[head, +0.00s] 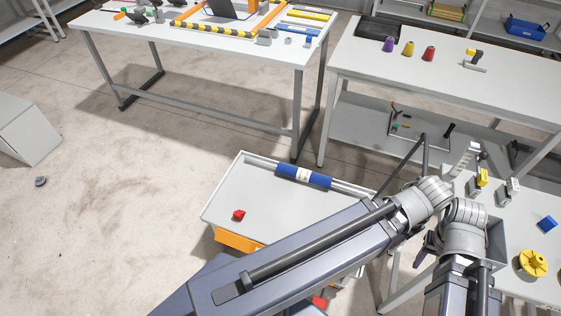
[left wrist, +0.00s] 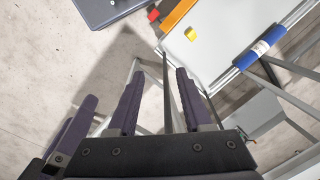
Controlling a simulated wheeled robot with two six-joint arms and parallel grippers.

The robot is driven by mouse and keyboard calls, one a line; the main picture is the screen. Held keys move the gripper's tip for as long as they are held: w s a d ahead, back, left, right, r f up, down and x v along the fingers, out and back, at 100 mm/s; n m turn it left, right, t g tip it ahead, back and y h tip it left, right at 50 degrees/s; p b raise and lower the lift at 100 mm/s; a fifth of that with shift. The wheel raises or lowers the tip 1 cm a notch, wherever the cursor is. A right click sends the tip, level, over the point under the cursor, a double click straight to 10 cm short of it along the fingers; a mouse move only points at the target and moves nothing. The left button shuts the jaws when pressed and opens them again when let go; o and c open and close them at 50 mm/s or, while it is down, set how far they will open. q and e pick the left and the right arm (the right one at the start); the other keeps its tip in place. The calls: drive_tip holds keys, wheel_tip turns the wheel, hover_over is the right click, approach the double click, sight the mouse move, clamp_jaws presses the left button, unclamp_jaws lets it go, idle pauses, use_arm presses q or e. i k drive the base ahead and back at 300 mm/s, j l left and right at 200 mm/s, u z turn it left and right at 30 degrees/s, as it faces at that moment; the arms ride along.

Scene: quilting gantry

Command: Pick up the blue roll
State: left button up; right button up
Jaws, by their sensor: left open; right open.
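In the left wrist view the blue roll (left wrist: 258,48) is at the upper right, beyond and apart from my left gripper (left wrist: 157,75). That gripper's purple-padded fingers are spread and nothing is between them.
A small red block (head: 239,215) lies on the cart top. A worktable with a striped frame (head: 215,28) stands behind. Another table (head: 450,70) holds coloured spools. A lower right table (head: 530,205) carries a yellow wheel (head: 533,263). Floor at left is mostly clear.

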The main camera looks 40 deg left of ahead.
sight(296, 173)
drive_tip(key=j, duration=1.05)
drive_tip(key=k+j, duration=0.15)
drive_tip(key=j, duration=0.9)
